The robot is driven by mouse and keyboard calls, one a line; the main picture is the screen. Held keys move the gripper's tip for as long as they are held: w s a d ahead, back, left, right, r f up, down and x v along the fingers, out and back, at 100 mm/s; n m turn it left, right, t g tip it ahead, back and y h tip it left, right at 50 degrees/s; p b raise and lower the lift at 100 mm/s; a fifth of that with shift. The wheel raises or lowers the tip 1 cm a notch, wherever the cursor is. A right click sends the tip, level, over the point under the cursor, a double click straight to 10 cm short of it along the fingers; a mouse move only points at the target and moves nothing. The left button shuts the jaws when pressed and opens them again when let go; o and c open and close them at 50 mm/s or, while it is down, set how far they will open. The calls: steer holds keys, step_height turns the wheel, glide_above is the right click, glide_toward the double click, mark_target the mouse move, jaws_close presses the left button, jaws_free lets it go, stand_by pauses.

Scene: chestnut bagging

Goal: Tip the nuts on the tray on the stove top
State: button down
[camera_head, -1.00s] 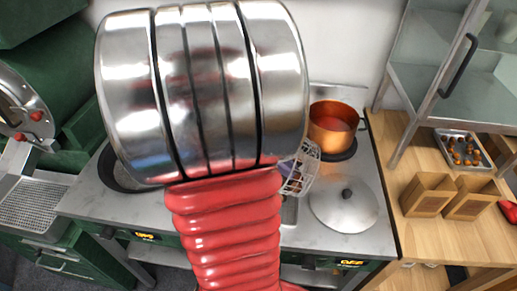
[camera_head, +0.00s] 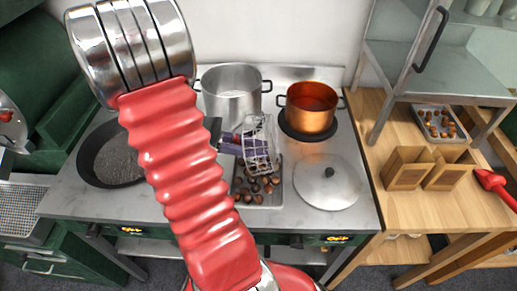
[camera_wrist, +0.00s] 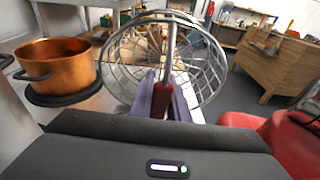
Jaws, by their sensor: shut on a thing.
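My gripper (camera_head: 234,145) has purple fingers shut on the handle of a wire basket (camera_head: 263,150). In the wrist view the fingers (camera_wrist: 163,100) pinch a dark red handle, and the basket (camera_wrist: 190,50) spreads out beyond them. In the head view the basket is tilted steeply above a grey tray (camera_head: 273,200) on the stove top. Several brown nuts (camera_head: 252,190) are on the tray under the basket. The basket hides the tray's far part. I cannot tell whether any nuts are still in the basket.
A steel pot (camera_head: 231,95) stands behind the basket and a copper pot (camera_head: 311,112) stands behind right. A lid (camera_head: 327,183) lies right of the tray, a dark pan (camera_head: 108,155) at the left.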

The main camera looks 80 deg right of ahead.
mark_target(275, 147)
steer(key=shift+w+a+f+g+h, duration=0.15)
steer(key=shift+w+g, duration=0.3)
steer(key=shift+g, duration=0.4)
steer(key=shift+w+f+g+h, duration=0.15)
steer(key=shift+w+g, duration=0.3)
steer(key=shift+g, duration=0.4)
steer(key=shift+r, duration=0.1)
steer(key=shift+s, duration=0.1)
